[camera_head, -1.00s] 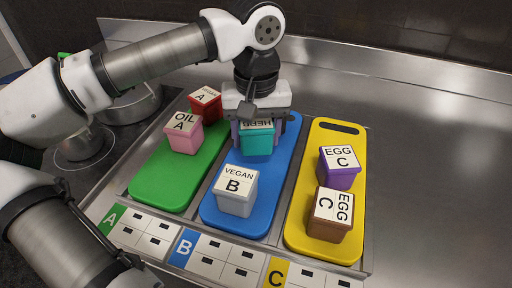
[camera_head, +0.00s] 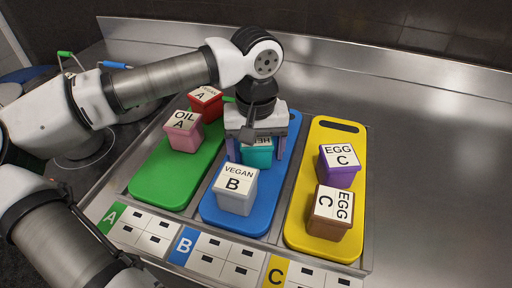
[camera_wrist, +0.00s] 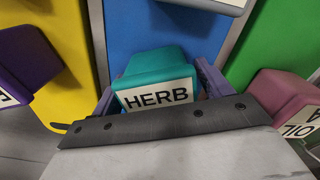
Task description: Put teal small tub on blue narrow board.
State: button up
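The teal small tub (camera_head: 258,154) has a white HERB label and sits between the fingers of my gripper (camera_head: 257,148). In the wrist view the tub (camera_wrist: 155,70) is square to my gripper (camera_wrist: 160,88), with a finger close against each side; the gripper looks shut on it. The blue narrow board (camera_head: 286,165) lies beneath, between the green and yellow boards. I cannot tell whether the tub's base touches the board. My gripper hides part of the tub's top and sides.
A white VEGAN B tub (camera_head: 237,192) stands on the blue board just in front of the teal tub. The green board (camera_head: 160,186) holds pink (camera_head: 184,134) and red (camera_head: 206,104) tubs. The yellow board (camera_head: 296,225) holds purple (camera_head: 340,170) and brown (camera_head: 330,215) tubs.

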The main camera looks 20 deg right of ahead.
notch_tip(320, 180, up, 12)
jog(key=shift+r+b, duration=0.2)
jog(key=shift+b, duration=0.1)
dwell(0.3)
